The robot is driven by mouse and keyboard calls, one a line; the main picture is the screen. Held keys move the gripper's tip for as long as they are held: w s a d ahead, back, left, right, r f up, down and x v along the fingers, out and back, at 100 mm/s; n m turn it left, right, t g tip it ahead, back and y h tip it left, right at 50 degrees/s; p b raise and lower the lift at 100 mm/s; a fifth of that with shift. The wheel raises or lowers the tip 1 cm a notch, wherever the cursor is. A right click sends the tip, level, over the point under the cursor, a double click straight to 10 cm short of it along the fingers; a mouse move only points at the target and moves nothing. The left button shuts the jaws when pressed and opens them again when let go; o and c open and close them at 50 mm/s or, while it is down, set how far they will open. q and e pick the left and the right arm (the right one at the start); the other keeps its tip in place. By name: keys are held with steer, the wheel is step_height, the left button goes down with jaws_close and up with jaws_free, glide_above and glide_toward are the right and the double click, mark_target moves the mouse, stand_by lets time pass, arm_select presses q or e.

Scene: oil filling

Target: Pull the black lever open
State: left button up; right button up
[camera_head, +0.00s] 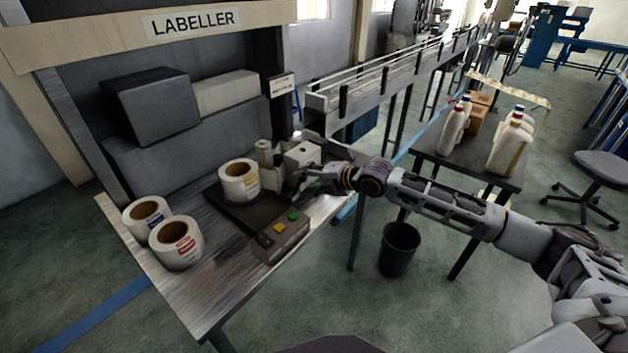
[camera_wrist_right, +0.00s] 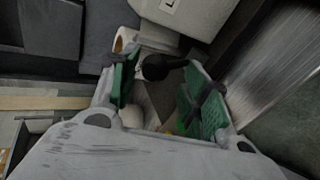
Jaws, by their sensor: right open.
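The black lever (camera_wrist_right: 157,67) shows in the right wrist view as a dark rounded knob with a short dark arm, near the tips of my fingers. My right gripper (camera_head: 301,184) reaches in from the right beside the labelling machine (camera_head: 303,153). In the right wrist view, its two green-padded fingers are spread apart, with the knob between or just beyond their tips; I cannot tell whether they touch it. In the head view my gripper mostly hides the lever. My left gripper is not in view.
A label roll (camera_head: 241,183) sits on the machine, and two more rolls stand left on the workbench (camera_head: 205,290). A control box (camera_head: 281,236) with coloured buttons is at the bench front. A conveyor (camera_head: 385,75), a table with bottles (camera_head: 505,150) and a black bin (camera_head: 399,249) are to the right.

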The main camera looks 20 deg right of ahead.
steer(key=v, duration=1.2)
stand_by(1.0)
steer(key=shift+f, duration=0.15)
stand_by(0.4)
